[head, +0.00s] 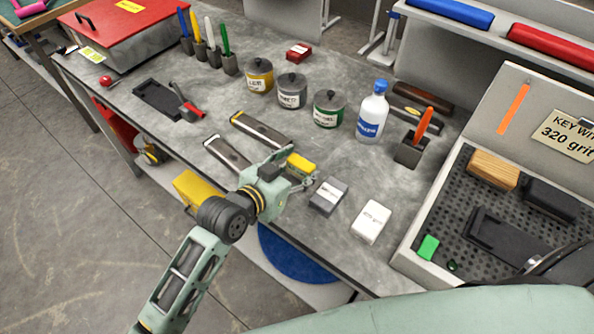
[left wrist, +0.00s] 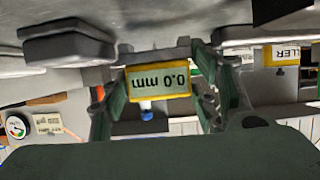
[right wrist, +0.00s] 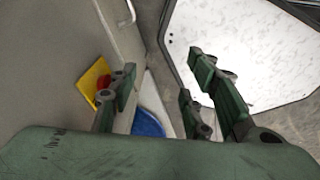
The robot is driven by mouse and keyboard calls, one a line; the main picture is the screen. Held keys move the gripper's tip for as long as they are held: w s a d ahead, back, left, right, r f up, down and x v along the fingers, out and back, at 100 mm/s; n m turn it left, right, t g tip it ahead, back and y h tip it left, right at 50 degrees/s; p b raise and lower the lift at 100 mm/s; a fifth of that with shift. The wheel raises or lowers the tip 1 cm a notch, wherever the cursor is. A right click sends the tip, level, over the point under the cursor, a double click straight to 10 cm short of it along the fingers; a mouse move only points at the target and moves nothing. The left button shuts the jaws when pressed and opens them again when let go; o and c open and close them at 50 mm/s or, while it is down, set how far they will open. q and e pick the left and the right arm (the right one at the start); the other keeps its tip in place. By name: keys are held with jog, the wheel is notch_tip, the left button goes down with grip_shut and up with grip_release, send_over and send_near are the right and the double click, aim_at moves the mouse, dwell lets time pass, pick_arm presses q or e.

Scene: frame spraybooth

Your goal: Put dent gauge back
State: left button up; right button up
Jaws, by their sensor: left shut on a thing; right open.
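The dent gauge (head: 301,163) is a small yellow block with a grey display. In the left wrist view its display (left wrist: 158,82) reads 0.0 mm, upside down. My left gripper (head: 296,176) is shut on the gauge, above the front of the workbench. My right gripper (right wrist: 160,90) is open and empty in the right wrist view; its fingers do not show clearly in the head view. An open case (head: 408,236) on the right has a perforated dark inside, with a black recessed tray (head: 505,238) in it.
A grey block (head: 328,196) and a white box (head: 371,222) lie close to the left gripper. Three cans (head: 292,93), a white bottle (head: 372,112) and a slotted holder (head: 410,149) stand behind. A black tray (head: 156,98) lies at left. The case also holds a wooden block (head: 493,170).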

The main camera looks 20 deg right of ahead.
pick_arm(q)
jog(key=shift+f, duration=0.85)
jog(key=shift+f, duration=0.2)
jog(key=o, duration=1)
jog(key=shift+r, duration=0.2)
jog(key=b+v, duration=0.1)
jog(key=v, duration=1.1)
jog(key=shift+s+f, duration=0.1)
